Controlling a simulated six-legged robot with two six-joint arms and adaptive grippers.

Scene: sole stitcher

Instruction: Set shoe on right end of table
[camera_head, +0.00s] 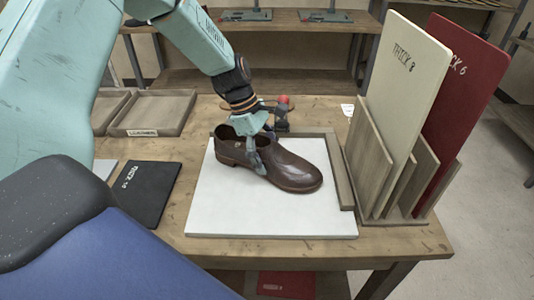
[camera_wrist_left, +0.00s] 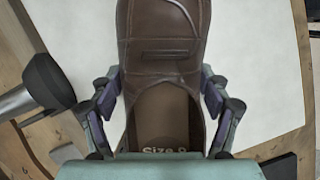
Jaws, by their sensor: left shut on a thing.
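A brown leather shoe (camera_head: 290,167) is over the white board on the wooden table, toe toward the lower right. My left gripper (camera_head: 256,160) comes down from above and is shut on the shoe around its opening. In the left wrist view the shoe (camera_wrist_left: 165,50) lies between the two fingers of the left gripper (camera_wrist_left: 160,105), with "Size 9" or similar partly readable inside it. I cannot tell whether the sole touches the board. My right gripper is not in view.
A wooden rack (camera_head: 370,160) at the right holds a cream "THICK 8" board (camera_head: 405,80) and a red "THICK 6" board (camera_head: 460,80). The white board (camera_head: 220,215) has a wooden rail at its right. A black board (camera_head: 150,190) and a wooden tray (camera_head: 155,112) are left.

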